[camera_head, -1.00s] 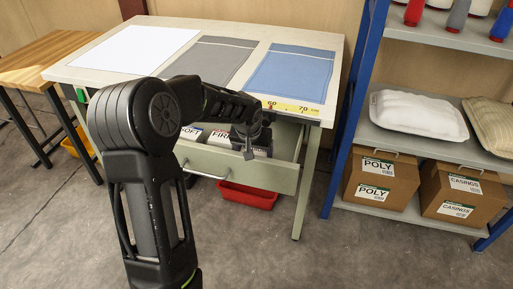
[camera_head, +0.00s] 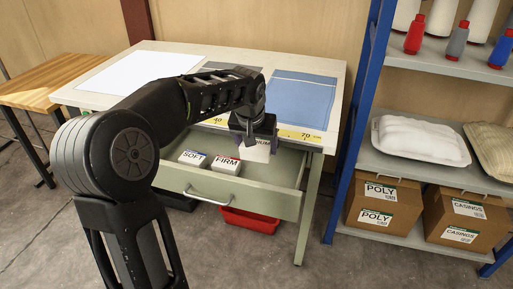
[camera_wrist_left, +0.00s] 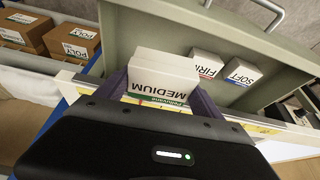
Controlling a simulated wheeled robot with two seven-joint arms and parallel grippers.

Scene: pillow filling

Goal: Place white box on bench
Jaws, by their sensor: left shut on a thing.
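My left gripper (camera_head: 254,126) is shut on a white box labelled MEDIUM (camera_head: 258,152) and holds it above the open drawer, near the bench's front edge. In the left wrist view the box (camera_wrist_left: 160,66) sits between the purple fingers of the gripper (camera_wrist_left: 163,98). The bench (camera_head: 335,105) has a pale top with a white sheet (camera_head: 135,72), a grey mat partly hidden by my arm, and a blue mat (camera_head: 300,97). A yellow ruler strip (camera_head: 302,135) runs along its front edge. My right gripper is not in view.
The open drawer (camera_head: 250,197) holds a SOFT box (camera_head: 194,158) and a FIRM box (camera_head: 227,166). A red bin (camera_head: 249,224) is on the floor below. A blue-framed shelf (camera_head: 352,150) with pillows and cartons stands at right, a wooden table (camera_head: 55,68) at left. The blue mat is clear.

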